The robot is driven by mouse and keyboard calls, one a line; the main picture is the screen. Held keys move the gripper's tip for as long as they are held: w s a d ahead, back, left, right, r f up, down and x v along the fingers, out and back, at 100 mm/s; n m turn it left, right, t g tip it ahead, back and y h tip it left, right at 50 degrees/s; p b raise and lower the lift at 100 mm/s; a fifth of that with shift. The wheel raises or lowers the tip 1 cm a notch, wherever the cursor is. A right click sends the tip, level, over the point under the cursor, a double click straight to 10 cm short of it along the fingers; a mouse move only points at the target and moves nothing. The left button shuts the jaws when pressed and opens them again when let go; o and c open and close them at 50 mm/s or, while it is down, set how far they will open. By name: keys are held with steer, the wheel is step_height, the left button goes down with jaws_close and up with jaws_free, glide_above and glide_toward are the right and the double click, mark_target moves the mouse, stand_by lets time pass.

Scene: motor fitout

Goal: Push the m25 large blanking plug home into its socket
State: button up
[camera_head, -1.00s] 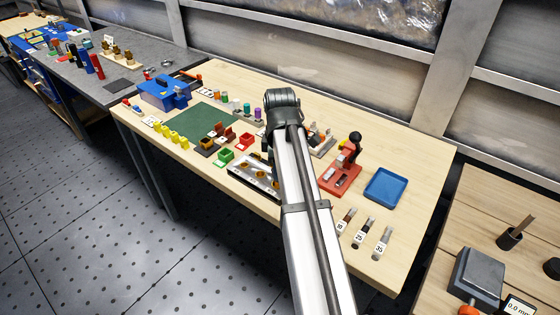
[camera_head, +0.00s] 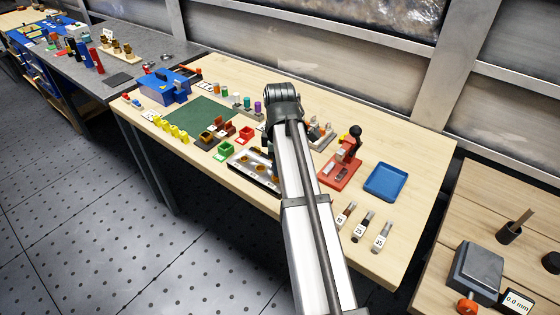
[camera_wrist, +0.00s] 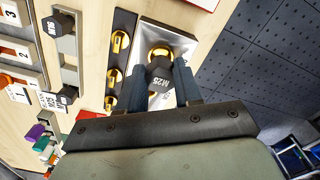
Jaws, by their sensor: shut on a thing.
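The M25 plug (camera_wrist: 161,82) is a dark cap with white M25 lettering in the wrist view. My gripper (camera_wrist: 161,88) is shut on it, one dark finger on each side. A gold socket ring (camera_wrist: 160,54) on a silver block (camera_wrist: 183,42) lies directly beyond the plug, and the two overlap in this view. I cannot tell how deep the plug sits, as its lower end is hidden. In the head view my arm covers the gripper and plug; part of the metal block with gold sockets (camera_head: 237,163) shows left of the arm.
A dark strip with several gold sockets (camera_wrist: 113,75) runs beside the silver block. Another dark plug (camera_wrist: 60,25) stands left of it. In the head view, a red press-like fixture (camera_head: 341,172) and a blue tray (camera_head: 384,181) stand to the right. Small coloured bins stand left.

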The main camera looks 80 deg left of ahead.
steer(key=shift+f, duration=1.55)
stand_by(0.6)
steer(key=o, duration=1.1)
steer(key=shift+r, duration=0.1)
step_height(320, 180, up, 14)
steer(key=shift+f, duration=0.2)
